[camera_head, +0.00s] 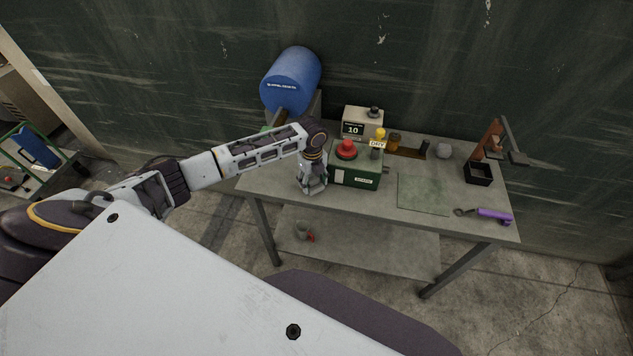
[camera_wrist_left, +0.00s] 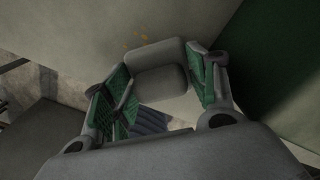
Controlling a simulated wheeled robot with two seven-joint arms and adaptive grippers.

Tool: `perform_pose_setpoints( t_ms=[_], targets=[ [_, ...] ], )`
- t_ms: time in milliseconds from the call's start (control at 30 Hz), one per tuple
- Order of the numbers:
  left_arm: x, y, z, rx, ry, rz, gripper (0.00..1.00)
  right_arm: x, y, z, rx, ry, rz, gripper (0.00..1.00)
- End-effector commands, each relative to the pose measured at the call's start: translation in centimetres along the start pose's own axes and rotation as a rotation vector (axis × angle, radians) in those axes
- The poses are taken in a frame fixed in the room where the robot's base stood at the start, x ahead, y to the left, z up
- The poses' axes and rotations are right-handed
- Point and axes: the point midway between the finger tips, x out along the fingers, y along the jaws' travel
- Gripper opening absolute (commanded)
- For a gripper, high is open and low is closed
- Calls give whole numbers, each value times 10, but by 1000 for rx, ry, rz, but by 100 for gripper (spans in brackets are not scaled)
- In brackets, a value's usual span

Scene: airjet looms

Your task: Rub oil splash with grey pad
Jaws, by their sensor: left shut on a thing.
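My left gripper (camera_head: 312,190) is over the left front part of the grey table, beside a green box. In the left wrist view its green-lined fingers (camera_wrist_left: 160,76) are shut on the grey pad (camera_wrist_left: 156,83), a rounded grey block between them. The oil splash (camera_wrist_left: 137,41) shows in that view as a few small orange-brown specks on the grey surface just beyond the pad. In the head view the pad and splash cannot be made out, hidden by the gripper or too small. My right gripper is not in view.
The green box (camera_head: 355,178) with a red button is right of the gripper. A blue drum (camera_head: 291,79), a counter box (camera_head: 362,121), a black tray (camera_head: 478,175) and a purple-handled tool (camera_head: 494,215) are around. A flat green mat (camera_head: 424,194) lies at the table's right.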

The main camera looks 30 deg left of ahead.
Motion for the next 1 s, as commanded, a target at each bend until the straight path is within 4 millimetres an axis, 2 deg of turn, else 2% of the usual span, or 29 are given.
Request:
perform_pose_setpoints(
  t_ms=[200, 667, 1000],
  targets=[
    [0, 8, 9, -5, -3, 2, 38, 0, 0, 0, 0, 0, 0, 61],
    [0, 11, 12, -7, -5, 4, 38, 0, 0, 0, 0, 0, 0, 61],
    [1, 23, 25, -7, -7, 5, 38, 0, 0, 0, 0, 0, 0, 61]
  ],
)
